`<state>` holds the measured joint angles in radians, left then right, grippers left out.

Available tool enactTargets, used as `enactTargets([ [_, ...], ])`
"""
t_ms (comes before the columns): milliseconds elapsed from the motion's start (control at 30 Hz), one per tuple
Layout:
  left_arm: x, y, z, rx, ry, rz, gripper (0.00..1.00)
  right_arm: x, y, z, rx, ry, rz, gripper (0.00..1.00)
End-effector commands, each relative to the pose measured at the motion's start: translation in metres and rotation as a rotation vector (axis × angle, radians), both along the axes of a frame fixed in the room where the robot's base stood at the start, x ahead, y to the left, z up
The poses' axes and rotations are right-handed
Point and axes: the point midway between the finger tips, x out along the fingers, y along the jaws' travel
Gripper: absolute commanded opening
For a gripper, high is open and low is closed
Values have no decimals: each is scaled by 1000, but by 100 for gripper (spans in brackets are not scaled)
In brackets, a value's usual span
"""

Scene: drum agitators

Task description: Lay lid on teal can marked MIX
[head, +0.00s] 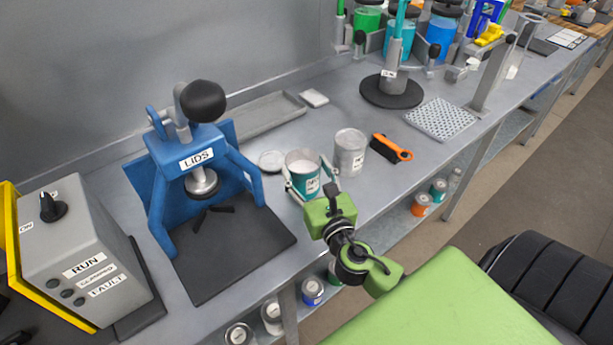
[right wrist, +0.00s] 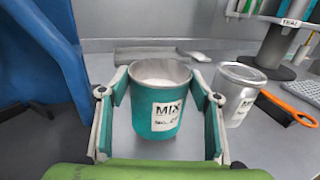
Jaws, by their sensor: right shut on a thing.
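The teal can marked MIX (head: 302,179) stands upright and open on the bench, with pale contents inside. It also shows in the right wrist view (right wrist: 158,122). My right gripper (head: 307,173) is shut on the can, one finger on each side of it. A flat round lid (head: 271,160) lies on the bench just behind and left of the can; I cannot make it out in the right wrist view. My left gripper is not in view.
A silver can (head: 350,152) stands close right of the teal can. A shallow tray (head: 260,118) lies behind.

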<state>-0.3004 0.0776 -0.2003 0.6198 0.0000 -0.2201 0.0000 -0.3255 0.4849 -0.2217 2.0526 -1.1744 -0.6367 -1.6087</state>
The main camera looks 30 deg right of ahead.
Motion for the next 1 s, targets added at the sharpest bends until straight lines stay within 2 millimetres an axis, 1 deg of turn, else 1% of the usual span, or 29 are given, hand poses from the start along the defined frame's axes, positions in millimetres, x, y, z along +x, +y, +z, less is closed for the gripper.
enactTargets([
  [33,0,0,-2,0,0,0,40,0,0,-8,0,0,-1,24],
  [133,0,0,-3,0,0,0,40,0,0,-15,-1,-1,0,24],
  [433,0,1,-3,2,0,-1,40,0,1,-17,0,-3,1,24],
  [567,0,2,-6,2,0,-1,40,0,1,-21,0,-3,1,24],
  [600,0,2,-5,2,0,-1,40,0,1,-21,1,1,1,65],
  [633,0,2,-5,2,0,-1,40,-1,1,-21,1,1,1,73],
  [667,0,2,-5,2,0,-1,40,-1,1,-21,1,1,1,74],
  [1000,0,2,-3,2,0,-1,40,-1,1,-20,1,1,1,74],
])
